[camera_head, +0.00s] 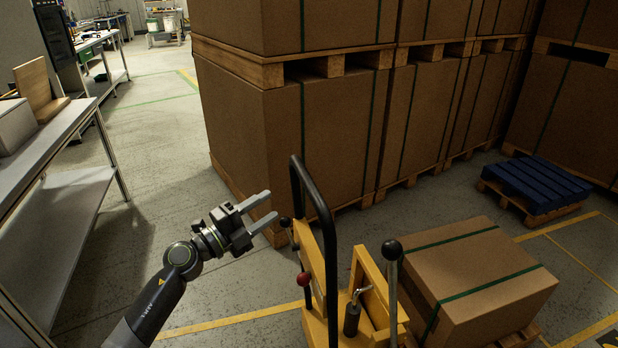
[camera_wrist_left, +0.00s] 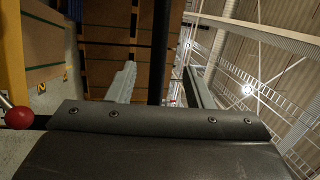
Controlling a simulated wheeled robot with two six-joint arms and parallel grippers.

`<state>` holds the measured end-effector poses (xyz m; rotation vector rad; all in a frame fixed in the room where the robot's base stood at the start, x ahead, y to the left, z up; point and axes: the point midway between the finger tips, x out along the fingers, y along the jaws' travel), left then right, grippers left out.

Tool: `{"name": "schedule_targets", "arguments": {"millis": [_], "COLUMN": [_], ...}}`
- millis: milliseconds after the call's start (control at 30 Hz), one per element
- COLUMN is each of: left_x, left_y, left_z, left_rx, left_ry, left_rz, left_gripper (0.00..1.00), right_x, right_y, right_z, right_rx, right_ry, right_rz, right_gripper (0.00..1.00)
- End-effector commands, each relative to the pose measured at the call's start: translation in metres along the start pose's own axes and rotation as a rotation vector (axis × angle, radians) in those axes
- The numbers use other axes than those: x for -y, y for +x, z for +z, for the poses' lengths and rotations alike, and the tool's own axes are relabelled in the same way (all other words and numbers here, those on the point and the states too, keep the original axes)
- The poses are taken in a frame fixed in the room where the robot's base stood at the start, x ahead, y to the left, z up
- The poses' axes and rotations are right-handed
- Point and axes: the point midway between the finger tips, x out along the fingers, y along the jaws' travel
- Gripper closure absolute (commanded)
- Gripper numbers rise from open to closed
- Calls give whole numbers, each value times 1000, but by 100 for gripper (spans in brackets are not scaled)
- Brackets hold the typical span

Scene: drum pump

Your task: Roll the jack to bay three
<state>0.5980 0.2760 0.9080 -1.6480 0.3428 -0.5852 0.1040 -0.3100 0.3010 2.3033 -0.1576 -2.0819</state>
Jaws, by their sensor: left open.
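The yellow jack (camera_head: 318,325) stands at the lower middle of the head view, with a tall black loop handle (camera_head: 331,250), a red-knobbed lever and a black-knobbed lever. My left gripper (camera_head: 272,207) is open and empty, just left of the handle, its fingers pointing toward it. In the left wrist view the black handle bar (camera_wrist_left: 160,60) shows between the two fingers (camera_wrist_left: 160,85), apparently beyond their tips; contact cannot be seen. The red knob (camera_wrist_left: 18,117) is at the left there. Bay three cannot be picked out. My right gripper is out of view.
A strapped carton (camera_head: 475,275) on a pallet is just right of the jack. Tall stacked cartons (camera_head: 290,140) stand behind. A blue pallet (camera_head: 545,183) lies at the right. A grey bench (camera_head: 65,135) lines the left. Yellow lines (camera_head: 235,318) mark the floor; the left aisle is open.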

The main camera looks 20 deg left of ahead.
Motion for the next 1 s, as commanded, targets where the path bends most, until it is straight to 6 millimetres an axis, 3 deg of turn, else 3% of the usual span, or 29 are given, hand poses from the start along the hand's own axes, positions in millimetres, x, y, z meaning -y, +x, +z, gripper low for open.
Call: {"name": "schedule_targets", "arguments": {"millis": [200,500,700,1000], "left_x": [2,0,-1,-1], "left_y": [51,108,125,128], "left_z": [-1,0,0,0], "left_rx": [-1,0,1,1], "left_ry": [-4,-3,-3,-2], "left_rz": [-3,-1,0,1], "left_gripper": [53,53,53,53], "right_x": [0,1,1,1], "right_y": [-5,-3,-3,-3], "right_z": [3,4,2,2], "right_rx": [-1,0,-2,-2], "right_ry": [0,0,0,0], "right_rz": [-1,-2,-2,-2], "right_gripper": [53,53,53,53]}}
